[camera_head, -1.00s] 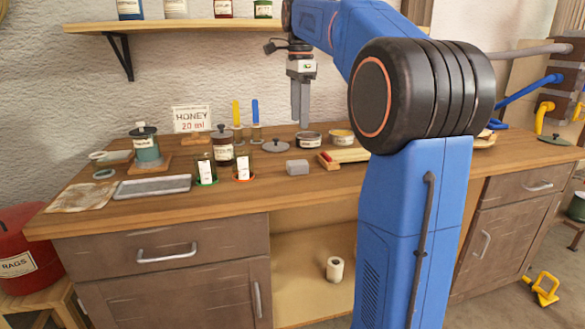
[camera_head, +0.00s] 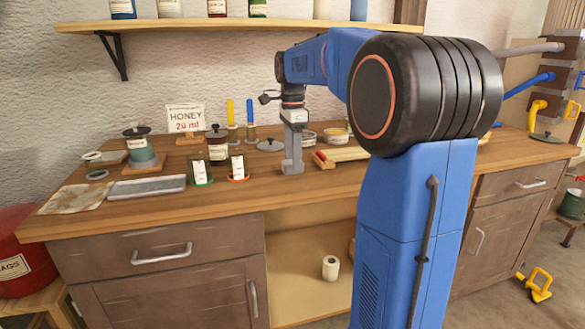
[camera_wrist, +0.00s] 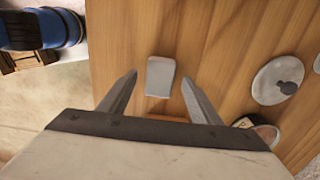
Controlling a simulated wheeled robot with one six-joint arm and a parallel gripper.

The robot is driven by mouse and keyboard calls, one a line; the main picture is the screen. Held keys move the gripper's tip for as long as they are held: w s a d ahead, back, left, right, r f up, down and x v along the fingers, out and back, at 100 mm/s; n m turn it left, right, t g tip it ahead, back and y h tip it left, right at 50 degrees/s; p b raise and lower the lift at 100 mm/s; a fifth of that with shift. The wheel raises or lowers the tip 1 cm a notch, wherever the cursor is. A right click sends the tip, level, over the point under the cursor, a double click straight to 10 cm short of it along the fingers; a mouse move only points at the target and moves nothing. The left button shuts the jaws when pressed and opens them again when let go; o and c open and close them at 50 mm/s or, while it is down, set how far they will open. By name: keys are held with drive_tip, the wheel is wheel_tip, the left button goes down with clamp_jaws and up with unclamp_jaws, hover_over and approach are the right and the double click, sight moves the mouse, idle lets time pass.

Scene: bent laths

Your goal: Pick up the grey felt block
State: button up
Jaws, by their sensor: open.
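The grey felt block (camera_wrist: 160,78) lies on the wooden worktop (camera_wrist: 230,30) in the wrist view. It shows between the two fingers of my gripper (camera_wrist: 160,75), with a gap on each side. My gripper is open and empty. In the head view my gripper (camera_head: 292,168) points straight down at the worktop, at the block's place, and hides most or all of the block. I cannot tell exactly how far the fingertips are above the wood.
A grey knobbed lid (camera_wrist: 277,80) and an open tin (camera_wrist: 263,133) lie to the right in the wrist view. In the head view, labelled glasses (camera_head: 237,168) and a metal tray (camera_head: 147,187) stand left. A wooden piece with a red end (camera_head: 325,159) lies close on the right.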

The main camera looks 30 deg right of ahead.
drive_tip(key=shift+f, duration=0.8)
drive_tip(key=c, duration=1.1)
drive_tip(key=shift+r, duration=0.1)
wheel_tip(320, 180, up, 10)
drive_tip(key=shift+f, duration=0.1)
drive_tip(key=shift+o, duration=0.3)
